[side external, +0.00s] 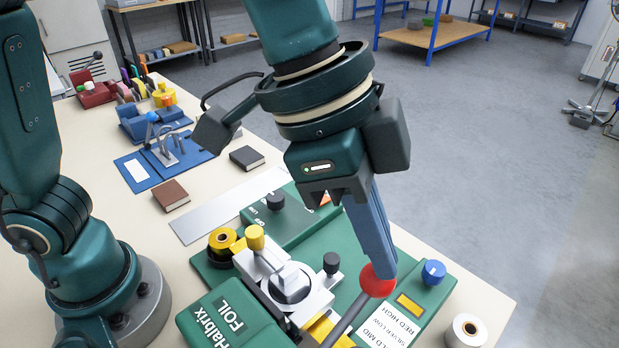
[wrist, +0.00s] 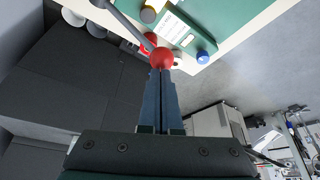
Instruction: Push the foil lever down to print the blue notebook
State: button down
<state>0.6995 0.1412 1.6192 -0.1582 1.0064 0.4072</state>
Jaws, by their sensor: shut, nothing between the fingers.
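The green foil machine (side external: 225,315), labelled "Halbrix FOIL", stands on the bench in the side view. Its lever (side external: 348,318) is a dark rod ending in a red ball (side external: 377,283). My gripper (side external: 384,268) is shut, with its long blue-grey fingers pointing down. The fingertips are at the red ball and look to touch it; the exact contact is unclear. In the wrist view, the ball (wrist: 162,58) lies right at the fingertips, and the lever rod (wrist: 128,24) runs up and left from it. I cannot make out a blue notebook in either view.
A black notebook (side external: 247,158) and a brown one (side external: 171,195) lie behind the machine. The bench's right edge is close; floor lies beyond.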

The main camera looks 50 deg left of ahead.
aim_at(371, 265)
jog(key=shift+w+f, duration=0.15)
jog(key=shift+f, duration=1.05)
jog(key=shift+w+f, duration=0.15)
jog(key=shift+f, duration=1.05)
jog(key=shift+s+f, duration=0.15)
jog(key=shift+f, duration=1.5)
jog(key=shift+s+r, duration=0.15)
jog(key=shift+r, duration=5.4)
jog(key=shift+r, duration=0.1)
